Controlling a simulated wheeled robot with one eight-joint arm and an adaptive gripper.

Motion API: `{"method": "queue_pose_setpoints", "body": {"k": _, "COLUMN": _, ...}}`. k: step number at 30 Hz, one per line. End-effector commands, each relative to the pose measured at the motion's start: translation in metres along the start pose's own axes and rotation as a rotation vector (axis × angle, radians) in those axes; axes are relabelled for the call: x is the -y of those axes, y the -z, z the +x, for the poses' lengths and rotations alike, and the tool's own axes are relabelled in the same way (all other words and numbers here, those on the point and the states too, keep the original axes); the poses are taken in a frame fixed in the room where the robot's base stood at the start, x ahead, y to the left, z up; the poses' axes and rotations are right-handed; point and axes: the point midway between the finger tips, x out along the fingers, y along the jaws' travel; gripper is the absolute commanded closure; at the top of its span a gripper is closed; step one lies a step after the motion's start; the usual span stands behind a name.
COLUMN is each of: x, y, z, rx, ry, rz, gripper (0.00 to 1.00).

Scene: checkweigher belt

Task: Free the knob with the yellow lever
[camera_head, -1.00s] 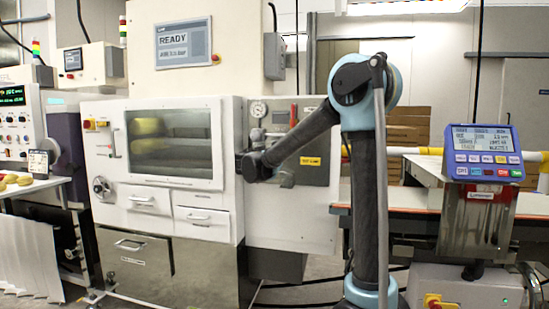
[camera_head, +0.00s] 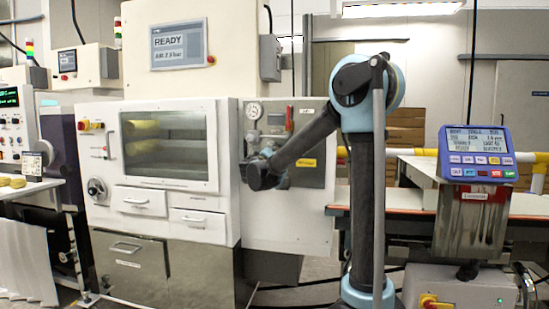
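No part can be told for certain as the knob with the yellow lever. A small red and yellow control (camera_head: 88,126) sits on the white machine (camera_head: 222,135), left of its window. A yellow tag or plate (camera_head: 306,163) shows on the machine's side panel (camera_head: 290,225), beside my forearm. A red upright part (camera_head: 289,118) and a round gauge (camera_head: 253,112) are above it. My arm's dark end (camera_head: 260,172) is in front of this panel; contact cannot be judged. The fingers cannot be made out, and my arm hides part of the panel.
A blue display unit (camera_head: 476,153) stands right of my arm, by the conveyor (camera_head: 520,205). Below it, a grey box (camera_head: 470,285) carries a red knob on yellow (camera_head: 430,302). A handwheel (camera_head: 97,190) and drawers are on the machine's front. Yellow pieces show behind its window (camera_head: 170,148).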

Motion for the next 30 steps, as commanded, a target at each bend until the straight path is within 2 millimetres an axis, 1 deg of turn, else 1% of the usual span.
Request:
{"method": "queue_pose_setpoints", "body": {"k": 9, "x": -0.0021, "y": 0.001, "z": -0.0001, "rx": -0.021, "ry": -0.001, "rz": -0.085, "gripper": 1.0}}
{"method": "queue_pose_setpoints", "body": {"k": 22, "x": -0.0022, "y": 0.0011, "z": -0.0002, "rx": -0.022, "ry": -0.001, "rz": -0.092, "gripper": 1.0}}
{"method": "queue_pose_setpoints", "body": {"k": 23, "x": -0.0022, "y": 0.0011, "z": -0.0002, "rx": -0.022, "ry": -0.001, "rz": -0.092, "gripper": 0.84}}
{"method": "queue_pose_setpoints", "body": {"k": 24, "x": -0.0023, "y": 0.0011, "z": -0.0001, "rx": -0.022, "ry": -0.001, "rz": -0.092, "gripper": 0.75}}
{"method": "queue_pose_setpoints", "body": {"k": 25, "x": -0.0024, "y": 0.001, "z": -0.0001, "rx": -0.022, "ry": -0.002, "rz": -0.092, "gripper": 0.69}}
{"method": "queue_pose_setpoints", "body": {"k": 30, "x": -0.0028, "y": 0.0005, "z": 0.0002, "rx": -0.021, "ry": -0.003, "rz": -0.092, "gripper": 0.69}}
